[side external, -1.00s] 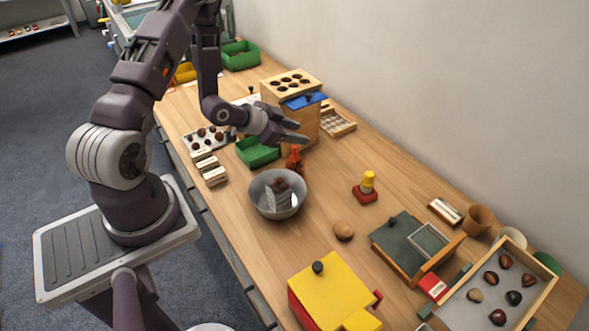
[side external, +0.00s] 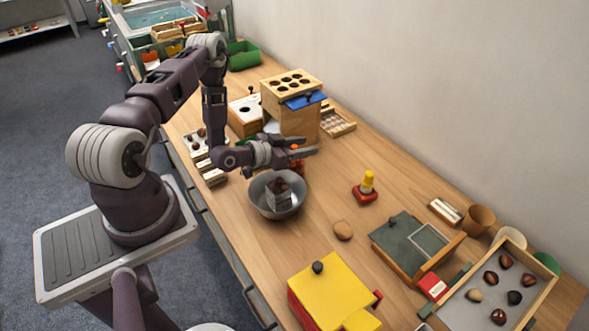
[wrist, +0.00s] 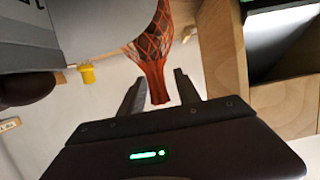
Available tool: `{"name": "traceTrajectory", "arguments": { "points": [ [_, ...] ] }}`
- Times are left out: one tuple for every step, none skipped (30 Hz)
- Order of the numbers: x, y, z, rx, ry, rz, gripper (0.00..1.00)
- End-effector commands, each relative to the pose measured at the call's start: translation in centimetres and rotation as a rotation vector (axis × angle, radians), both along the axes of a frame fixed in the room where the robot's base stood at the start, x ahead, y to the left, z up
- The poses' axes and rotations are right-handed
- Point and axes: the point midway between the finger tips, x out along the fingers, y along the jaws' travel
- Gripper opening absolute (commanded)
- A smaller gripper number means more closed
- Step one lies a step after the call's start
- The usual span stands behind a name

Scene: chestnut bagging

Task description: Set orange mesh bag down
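My gripper (side external: 316,146) is at the bag's upper part, over the bowl's far edge. In the wrist view my gripper (wrist: 160,82) has its fingers apart, with gaps on both sides of the mesh.
A grey block with brown chestnuts sits in the bowl. The wooden block with holes (side external: 291,84) stands close behind my gripper. A yellow-topped red peg (side external: 367,186), a round tan object (side external: 343,230) and a yellow-lidded box (side external: 335,290) lie to the right, with bare table between.

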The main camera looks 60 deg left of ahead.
Motion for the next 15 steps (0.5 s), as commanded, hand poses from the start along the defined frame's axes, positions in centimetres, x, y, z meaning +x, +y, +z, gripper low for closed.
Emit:
{"name": "traceTrajectory", "arguments": {
  "points": [
    [-0.02, 0.01, 0.01, 0.0, 0.0, 0.0, 0.39],
    [-0.02, 0.01, 0.01, 0.0, 0.0, 0.0, 0.37],
    [-0.02, 0.01, 0.01, 0.0, 0.0, 0.0, 0.29],
    [-0.03, 0.01, 0.01, 0.0, 0.0, 0.0, 0.24],
    [-0.03, 0.01, 0.01, 0.0, 0.0, 0.0, 0.18],
    [-0.03, 0.01, 0.01, 0.0, 0.0, 0.0, 0.1],
    [-0.04, 0.01, 0.01, 0.0, 0.0, 0.0, 0.04],
    [-0.04, 0.01, 0.01, 0.0, 0.001, 0.0, 0.0],
    [-0.04, 0.01, 0.01, 0.0, 0.001, 0.0, 0.0],
    [-0.04, 0.01, 0.01, 0.0, 0.001, 0.0, 0.0],
    [-0.04, 0.01, 0.0, 0.0, 0.001, 0.0, 0.0],
    [-0.05, 0.0, 0.01, 0.0, 0.001, 0.0, 0.0],
    [-0.05, 0.0, 0.01, 0.0, 0.001, 0.0, 0.0],
    [-0.05, 0.01, 0.01, 0.0, 0.001, 0.0, 0.0],
    [-0.05, 0.0, 0.01, 0.0, 0.001, 0.0, 0.0]
  ]
}}
